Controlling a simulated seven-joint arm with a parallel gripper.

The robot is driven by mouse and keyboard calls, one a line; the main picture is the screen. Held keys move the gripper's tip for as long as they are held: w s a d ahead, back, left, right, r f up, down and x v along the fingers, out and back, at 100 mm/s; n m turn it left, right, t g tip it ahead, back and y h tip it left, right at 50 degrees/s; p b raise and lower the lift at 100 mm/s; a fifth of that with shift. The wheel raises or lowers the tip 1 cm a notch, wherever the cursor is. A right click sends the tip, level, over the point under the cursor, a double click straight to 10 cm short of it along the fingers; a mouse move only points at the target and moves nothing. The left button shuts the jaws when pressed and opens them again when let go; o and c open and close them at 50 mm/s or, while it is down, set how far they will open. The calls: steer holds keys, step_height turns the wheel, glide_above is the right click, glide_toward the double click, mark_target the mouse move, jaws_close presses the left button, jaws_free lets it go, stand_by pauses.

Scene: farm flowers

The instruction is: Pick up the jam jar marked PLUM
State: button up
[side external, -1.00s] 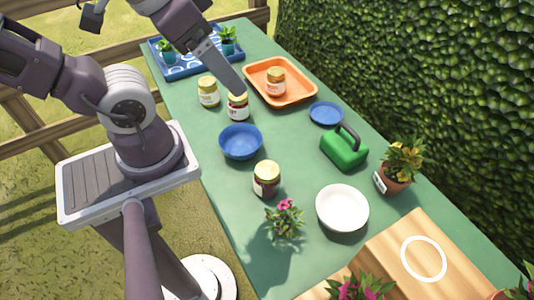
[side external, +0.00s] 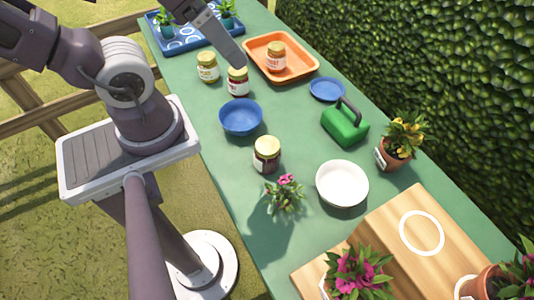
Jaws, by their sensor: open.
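Several jam jars with gold lids stand upright on the green table; their label words are too small to read. A dark jar (side external: 266,154) stands near the middle, a red jar (side external: 237,82) behind the blue bowl, a yellowish jar (side external: 208,68) left of it, and an orange-brown jar (side external: 275,57) in the orange tray (side external: 300,69). I cannot tell which one is marked PLUM. My gripper (side external: 218,36) is partly cut off at the top edge. It is open and empty, with one long finger pointing down towards the red jar; I cannot tell whether they touch.
A blue bowl (side external: 241,117), blue plate (side external: 327,89), green watering can (side external: 345,122) and white bowl (side external: 342,184) stand on the table. Potted flowers (side external: 397,143) and a wooden board (side external: 400,236) are at right and front. A blue patterned tray (side external: 186,38) is at the back.

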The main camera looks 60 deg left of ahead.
steer(key=w+f+m+g+y, duration=0.2)
steer(key=w+f+m+g, duration=0.2)
steer(key=f, duration=0.1)
steer(key=m+g+y, duration=0.2)
steer(key=m+y, duration=0.1)
steer(key=m, duration=0.1)
glide_above(266, 141)
steer(key=s+d, duration=0.2)
steer(key=d, duration=0.1)
step_height(266, 141, down, 5)
steer(key=f+m+t+y, duration=0.1)
steer(key=f+m+y, duration=0.1)
steer(key=f+m, duration=0.2)
steer(key=d+f+m+t+y, duration=0.1)
steer(key=f+m, duration=0.4)
steer(key=f, duration=0.5)
steer(key=f+m+t+y, duration=0.2)
steer(key=f+m+y, duration=0.2)
steer(key=f, duration=0.3)
steer(key=shift+w+d+f+t+y, duration=0.3)
steer(key=shift+w+d+f+y, duration=0.05)
steer(key=shift+d+f+y, duration=0.05)
steer(key=shift+m, duration=0.3)
steer(key=x, duration=0.7)
jaws_close()
